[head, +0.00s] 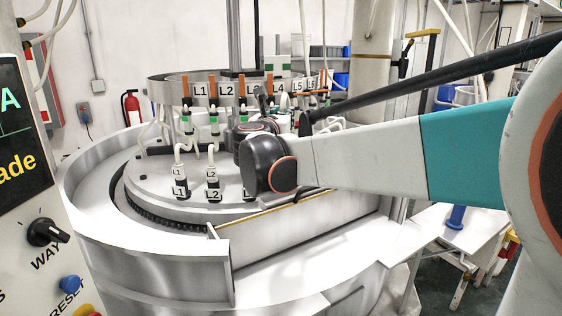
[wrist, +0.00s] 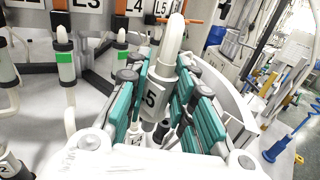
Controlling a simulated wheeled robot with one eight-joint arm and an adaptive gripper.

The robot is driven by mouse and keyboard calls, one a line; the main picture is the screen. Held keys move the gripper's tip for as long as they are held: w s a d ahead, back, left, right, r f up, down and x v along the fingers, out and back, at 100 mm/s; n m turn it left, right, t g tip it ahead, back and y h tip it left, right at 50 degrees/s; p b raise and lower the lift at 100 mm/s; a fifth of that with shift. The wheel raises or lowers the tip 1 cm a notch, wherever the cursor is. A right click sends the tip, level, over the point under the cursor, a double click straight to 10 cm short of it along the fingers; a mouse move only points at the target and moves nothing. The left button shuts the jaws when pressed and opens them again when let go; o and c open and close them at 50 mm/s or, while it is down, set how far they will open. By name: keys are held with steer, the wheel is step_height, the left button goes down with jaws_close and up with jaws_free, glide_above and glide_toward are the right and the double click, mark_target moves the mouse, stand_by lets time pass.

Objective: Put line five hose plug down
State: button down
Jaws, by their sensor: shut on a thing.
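The line five hose plug (wrist: 157,82) is a white plug with a pale hose curving up from its top and a tag whose visible character looks like an S or 5. My gripper (wrist: 161,112) is shut on it, with teal pads on both sides. Below the plug in the wrist view are dark round fittings (wrist: 161,131) and a partly hidden tag; I cannot tell whether the plug touches them. In the head view my arm hides the gripper and plug. The L5 label (head: 297,86) is on the upper ring (head: 160,90).
Plugs L1 (head: 180,183) and L2 (head: 213,182) stand upright on the round plate (head: 150,190), left of my arm. Hoses and green-banded fittings (wrist: 66,66) hang close to the gripper's left. A curved metal wall (wrist: 232,105) rises at its right. A control panel (head: 30,200) is at far left.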

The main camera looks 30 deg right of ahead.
step_height(320, 180, down, 20)
steer(key=b, duration=0.5)
steer(key=shift+r, duration=0.1)
steer(key=c, duration=1.4)
jaws_free()
steer(key=shift+o, duration=0.2)
